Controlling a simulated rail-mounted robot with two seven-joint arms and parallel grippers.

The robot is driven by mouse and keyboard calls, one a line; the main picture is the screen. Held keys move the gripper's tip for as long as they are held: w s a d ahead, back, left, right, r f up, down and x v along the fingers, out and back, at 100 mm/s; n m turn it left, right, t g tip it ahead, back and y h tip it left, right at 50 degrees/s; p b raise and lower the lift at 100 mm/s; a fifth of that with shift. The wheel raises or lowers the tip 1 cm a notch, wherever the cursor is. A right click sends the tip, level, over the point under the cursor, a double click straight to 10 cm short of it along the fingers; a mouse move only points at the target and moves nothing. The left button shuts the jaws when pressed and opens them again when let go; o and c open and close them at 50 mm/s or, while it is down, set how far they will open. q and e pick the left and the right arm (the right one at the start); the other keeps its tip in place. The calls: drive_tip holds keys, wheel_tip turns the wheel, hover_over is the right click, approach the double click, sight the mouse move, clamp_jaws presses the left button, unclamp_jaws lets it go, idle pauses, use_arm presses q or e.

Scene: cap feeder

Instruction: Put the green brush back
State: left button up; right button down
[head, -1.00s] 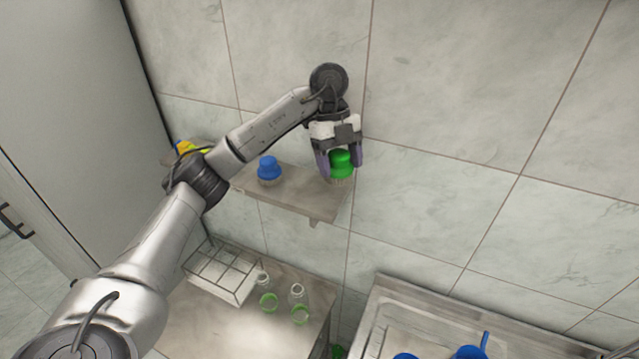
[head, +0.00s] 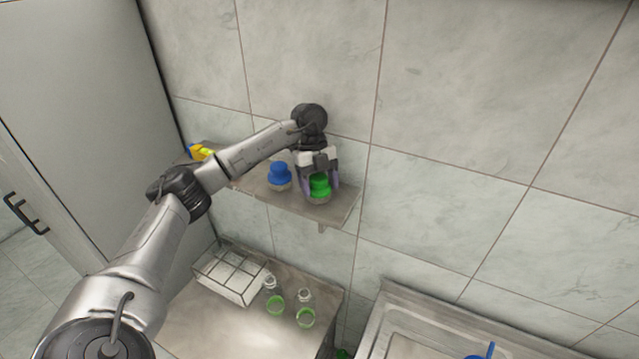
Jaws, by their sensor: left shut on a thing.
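The green brush (head: 319,186) has a round green top and pale bristles below. It is upright at the right part of the wall shelf (head: 343,207), beside the blue brush. My left gripper (head: 319,184) comes down from above and is shut on the green brush, one purple finger on each side. The bristles look at or very near the shelf surface; I cannot tell if they touch it. My right gripper is not in view.
A blue brush (head: 279,175) stands on the shelf just left of the green one. Yellow items (head: 201,151) lie at the shelf's left end.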

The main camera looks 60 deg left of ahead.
sight(318, 174)
use_arm(q)
drive_tip(key=shift+f, duration=0.25)
drive_tip(key=o, duration=0.9)
drive_tip(key=shift+a+r, duration=0.2)
drive_tip(key=shift+r, duration=0.35)
drive_tip(key=v, duration=0.4)
drive_tip(key=shift+r+b, duration=0.15)
drive_tip(key=shift+b, duration=0.25)
drive_tip(key=shift+p+v, duration=1.4)
drive_tip(key=shift+v, duration=2)
